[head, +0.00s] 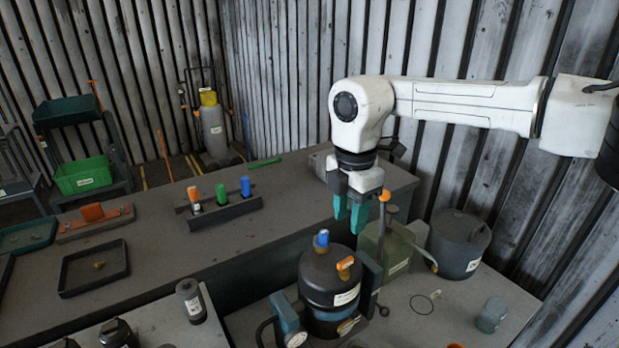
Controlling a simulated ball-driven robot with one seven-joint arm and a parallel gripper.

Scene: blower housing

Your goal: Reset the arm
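My gripper (349,222) hangs from my white arm in the head view, its two teal fingers pointing down. The fingers stand apart with a gap between them, and nothing shows in the gap. It is above and behind the dark rounded housing (328,293), apart from it as far as I can tell. The housing carries a blue-capped piece (321,240) on top and an orange piece (345,264) at its upper right side. An orange-topped post (384,196) shows just right of the fingers; the distance between them is unclear.
A rack (223,208) with orange, green and blue pieces stands on the grey bench at left. A shallow black tray (95,283) lies further left. An olive box (394,249) and a dark drum (458,244) stand right of the housing. Corrugated walls close off the back and right.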

